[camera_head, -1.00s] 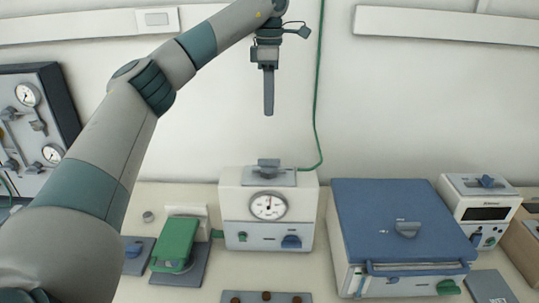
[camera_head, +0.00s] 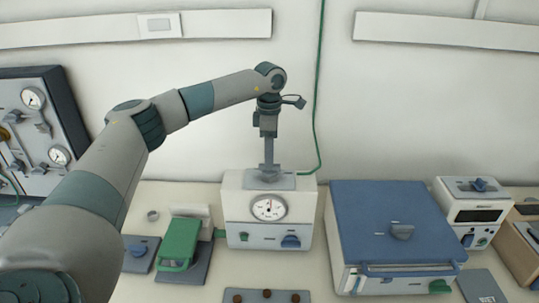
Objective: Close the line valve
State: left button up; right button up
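A white box with a round dial gauge (camera_head: 268,207) stands on the bench, and a green hose (camera_head: 318,120) runs from the wall to its top. A grey plate with a grey knob (camera_head: 268,178) sits on top of the box; which fitting is the line valve is not labelled legibly. My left gripper (camera_head: 269,166) points straight down at this knob, with its fingertips at or just above it. I see its fingers edge-on, so their gap and any contact are unclear. My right gripper is out of view.
A blue-lidded furnace (camera_head: 360,255) stands right of the box. A green device (camera_head: 180,240) lies to its left. A panel with gauges and small valves (camera_head: 45,125) is on the left wall. A white instrument (camera_head: 475,208) stands at right.

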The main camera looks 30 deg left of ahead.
pick_arm(q)
jog(key=shift+f, duration=0.9)
grip_shut()
